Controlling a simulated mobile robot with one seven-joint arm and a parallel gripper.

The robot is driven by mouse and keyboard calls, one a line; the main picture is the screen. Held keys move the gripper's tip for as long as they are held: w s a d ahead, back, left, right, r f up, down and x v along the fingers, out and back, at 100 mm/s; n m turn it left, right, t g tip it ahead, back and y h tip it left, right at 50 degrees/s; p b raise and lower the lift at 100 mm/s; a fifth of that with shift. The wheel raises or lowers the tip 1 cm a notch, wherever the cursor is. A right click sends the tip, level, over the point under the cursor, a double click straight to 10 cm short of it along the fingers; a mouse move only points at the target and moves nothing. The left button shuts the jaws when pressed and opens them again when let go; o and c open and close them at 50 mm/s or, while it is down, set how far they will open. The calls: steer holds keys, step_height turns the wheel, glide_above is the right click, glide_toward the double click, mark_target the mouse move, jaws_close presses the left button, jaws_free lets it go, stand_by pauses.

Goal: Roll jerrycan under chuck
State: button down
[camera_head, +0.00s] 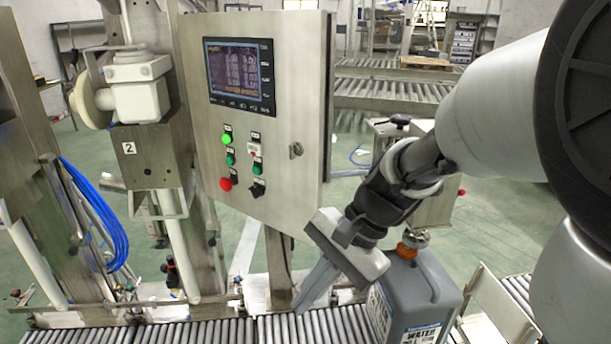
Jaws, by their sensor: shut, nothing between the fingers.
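A grey jerrycan (425,297) with an orange cap (406,251) and a "WATER" label stands upright on the roller conveyor (290,329) at the lower right. A small metallic round piece (416,237) shows at the cap. I cannot tell whether it is the chuck or whether it touches the cap. My gripper (302,302) is shut and empty, its fingers pointing down and left, to the left of the jerrycan. My wrist and gripper body are in front of the jerrycan's upper left and hide part of it. No other chuck can be made out.
A steel control cabinet (280,190) with a screen and buttons stands behind my gripper. A metal plate (497,303) stands right of the jerrycan. Rollers to the left are bare.

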steer(key=shift+w+a+f+m+t+y+b, duration=0.8)
steer(key=shift+w+a+f+m+y+b, duration=0.95)
steer(key=shift+w+f+m+y+b, duration=2.95)
steer(key=w+d+f+m+t+b, duration=0.1)
steer(key=w+d+f+m+t, duration=0.25)
steer(key=w+f+m, duration=0.3)
steer(key=w+d+f+m+t+b, duration=0.1)
steer(key=w+d+f+m+t, duration=0.2)
steer(key=w+f+m+t, duration=0.3)
steer(key=w+d+f+m+t+h+b, duration=0.2)
steer(key=d+f+m+t+h, duration=0.15)
steer(key=d+f+m, duration=0.35)
steer(key=w+d+f+m+t+h+b, duration=0.25)
steer(key=f+m+h, duration=0.2)
steer(key=f, duration=0.45)
steer(key=w+d+f+m+t+h+b, duration=0.1)
steer(key=d+f+m+t+h, duration=0.3)
steer(key=f, duration=0.4)
steer(key=s+d+f+m+g+h+b, duration=0.1)
steer(key=d+f+m+h, duration=0.2)
steer(key=f, duration=0.3)
steer(key=s+d+f+m+g+h+b, duration=0.1)
steer(key=s+d+f+m+g+h, duration=0.1)
steer(key=d+f+m+h, duration=0.2)
step_height(320, 180, down, 3)
steer(key=shift+s+r+m, duration=0.1)
steer(key=shift+s+m, duration=0.1)
steer(key=shift+m, duration=0.8)
